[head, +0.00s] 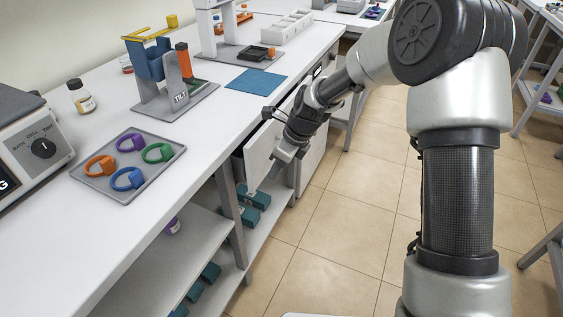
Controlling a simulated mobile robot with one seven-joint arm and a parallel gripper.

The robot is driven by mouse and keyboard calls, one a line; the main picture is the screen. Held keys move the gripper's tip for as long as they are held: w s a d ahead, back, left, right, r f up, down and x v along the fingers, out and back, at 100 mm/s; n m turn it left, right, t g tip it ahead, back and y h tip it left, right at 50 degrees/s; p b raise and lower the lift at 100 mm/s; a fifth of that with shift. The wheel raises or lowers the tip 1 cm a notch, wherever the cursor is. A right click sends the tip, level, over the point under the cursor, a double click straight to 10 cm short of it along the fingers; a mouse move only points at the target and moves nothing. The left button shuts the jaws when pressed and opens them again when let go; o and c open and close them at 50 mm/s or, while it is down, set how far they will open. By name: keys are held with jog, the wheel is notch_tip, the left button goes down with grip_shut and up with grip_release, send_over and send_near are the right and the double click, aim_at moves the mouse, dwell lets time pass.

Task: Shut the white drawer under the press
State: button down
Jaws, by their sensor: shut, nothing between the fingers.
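The white drawer (260,153) shows under the bench top in the head view and appears to stand out from the bench. My gripper (274,174) is at the drawer's outer right side, pointing down, shut and empty. My gripper and wrist hide part of the drawer's front, so I cannot tell whether they touch it or exactly how far it is out. A white-framed press (207,30) on a grey base stands on the bench behind the drawer.
The white bench (120,228) holds a grey tray (96,186) of coloured rings, a blue mat (256,80), a blue-and-orange device (165,75) and a bottle (81,97). Teal items (256,197) lie on the lower shelf. The tiled floor (345,230) in front is clear.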

jog(key=shift+w+a+f+b, duration=0.1)
jog(key=shift+w+a, duration=0.15)
jog(key=shift+a, duration=0.4)
jog(key=shift+w+a+f+b, duration=0.1)
jog(key=shift+w+a, duration=0.15)
jog(key=shift+a, duration=0.4)
jog(key=shift+w+a+b, duration=0.1)
jog(key=shift+w+a, duration=0.15)
jog(key=shift+a, duration=0.4)
jog(key=shift+w+a+r+p, duration=0.1)
jog(key=shift+w+a+p, duration=0.15)
jog(key=shift+a, duration=0.5)
jog(key=shift+w+a+p, duration=0.2)
jog(key=shift+w+a, duration=0.1)
jog(key=shift+a, duration=0.5)
jog(key=shift+w+a+r+p, duration=0.1)
jog(key=shift+w+a+p, duration=0.15)
jog(key=shift+a, duration=0.6)
